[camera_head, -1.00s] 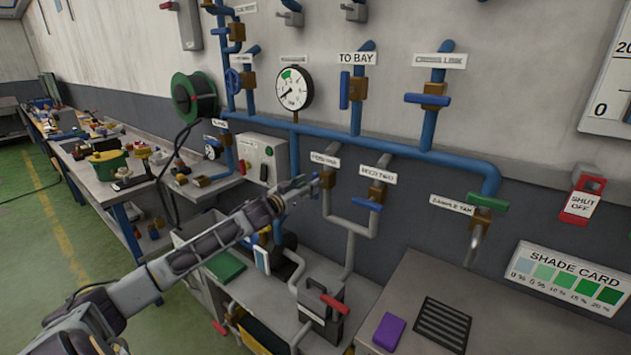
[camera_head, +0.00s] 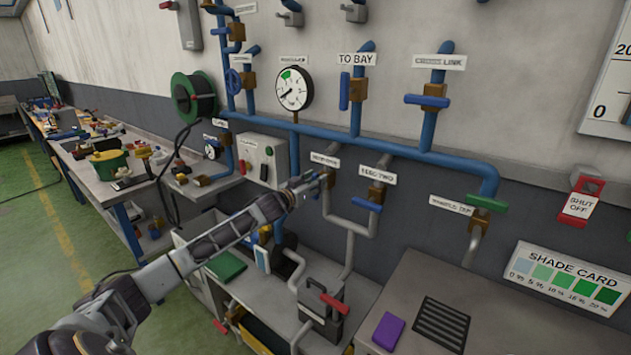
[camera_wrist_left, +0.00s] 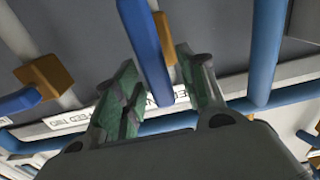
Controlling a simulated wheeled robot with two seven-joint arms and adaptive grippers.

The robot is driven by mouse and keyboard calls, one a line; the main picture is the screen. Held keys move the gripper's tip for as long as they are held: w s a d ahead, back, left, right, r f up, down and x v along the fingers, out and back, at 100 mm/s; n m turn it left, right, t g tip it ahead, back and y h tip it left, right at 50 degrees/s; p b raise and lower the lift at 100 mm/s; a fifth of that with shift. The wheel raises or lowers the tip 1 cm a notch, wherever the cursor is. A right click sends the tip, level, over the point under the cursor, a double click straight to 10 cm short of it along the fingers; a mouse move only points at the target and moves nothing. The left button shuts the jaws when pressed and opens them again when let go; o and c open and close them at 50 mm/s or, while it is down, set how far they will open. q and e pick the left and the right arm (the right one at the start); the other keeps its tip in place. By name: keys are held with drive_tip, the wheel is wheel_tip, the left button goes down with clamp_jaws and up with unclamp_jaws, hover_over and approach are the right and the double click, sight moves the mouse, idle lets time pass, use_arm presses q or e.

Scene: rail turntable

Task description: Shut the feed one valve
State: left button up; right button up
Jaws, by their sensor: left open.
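The feed one valve has a brass body (camera_head: 329,178) on a pipe under a white label (camera_head: 325,160). In the head view my left gripper (camera_head: 312,184) is in front of it and hides its handle. In the left wrist view the valve's long blue handle (camera_wrist_left: 146,45) runs between the two spread fingers of my left gripper (camera_wrist_left: 163,88), apart from the left finger. I cannot tell whether the right finger touches it. The handle lies roughly along its pipe. Part of the brass body (camera_wrist_left: 165,35) shows behind it. My right gripper is out of view.
The feed two valve's blue handle (camera_head: 367,204) is close on the right, across its pipe. It also shows in the left wrist view (camera_wrist_left: 18,101). A blue header pipe (camera_head: 400,150) runs above. A toolbox (camera_head: 322,305) and a purple block (camera_head: 389,331) are below.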

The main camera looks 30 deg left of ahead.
use_arm(q)
drive_tip(key=shift+w, duration=0.25)
clamp_jaws()
idle(0.3)
